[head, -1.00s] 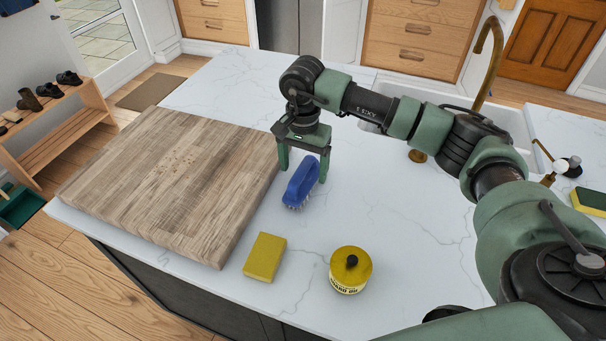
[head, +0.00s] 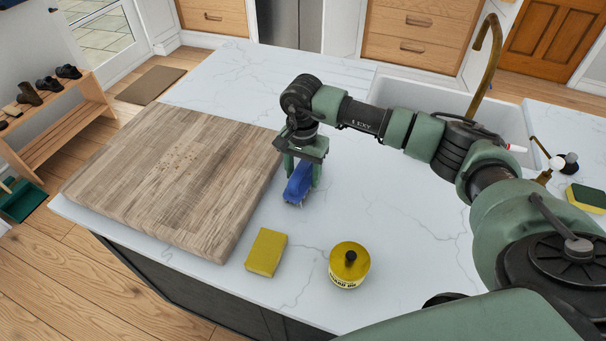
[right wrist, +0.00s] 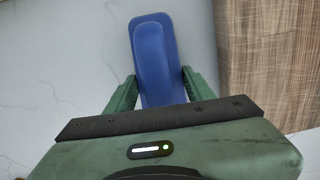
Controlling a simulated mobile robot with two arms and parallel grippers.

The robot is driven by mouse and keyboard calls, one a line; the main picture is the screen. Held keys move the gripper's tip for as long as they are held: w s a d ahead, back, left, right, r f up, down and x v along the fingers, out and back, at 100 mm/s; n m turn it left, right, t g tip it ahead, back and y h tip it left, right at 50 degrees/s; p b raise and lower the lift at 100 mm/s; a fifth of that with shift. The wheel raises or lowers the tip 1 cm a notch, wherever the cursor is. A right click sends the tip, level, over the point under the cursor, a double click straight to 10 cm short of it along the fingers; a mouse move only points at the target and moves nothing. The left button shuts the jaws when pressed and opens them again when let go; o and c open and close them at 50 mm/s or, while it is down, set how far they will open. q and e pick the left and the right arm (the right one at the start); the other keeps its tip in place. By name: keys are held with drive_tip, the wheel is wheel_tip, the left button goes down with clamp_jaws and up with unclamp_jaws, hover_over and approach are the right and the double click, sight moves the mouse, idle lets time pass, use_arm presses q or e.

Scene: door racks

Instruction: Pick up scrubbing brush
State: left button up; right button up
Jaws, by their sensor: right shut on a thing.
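The blue scrubbing brush (head: 297,184) stands on the white marble counter, just right of the wooden board. My right gripper (head: 302,180) reaches down from above and is shut on the brush, one finger on each side of it. In the right wrist view the brush (right wrist: 155,62) lies lengthwise between the two green fingers, and the gripper (right wrist: 160,88) closes on its near half. I cannot tell whether the bristles still touch the counter. My left gripper is not in view.
The thick wooden board (head: 175,175) with crumbs lies left of the brush. A yellow sponge (head: 266,251) and a yellow-lidded jar (head: 349,265) stand nearer the front edge. A sink (head: 450,110) with a brass tap (head: 487,62) is at the back right.

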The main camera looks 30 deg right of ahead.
drive_tip(key=shift+r, duration=0.1)
wheel_tip(320, 180, up, 20)
drive_tip(key=b, duration=0.4)
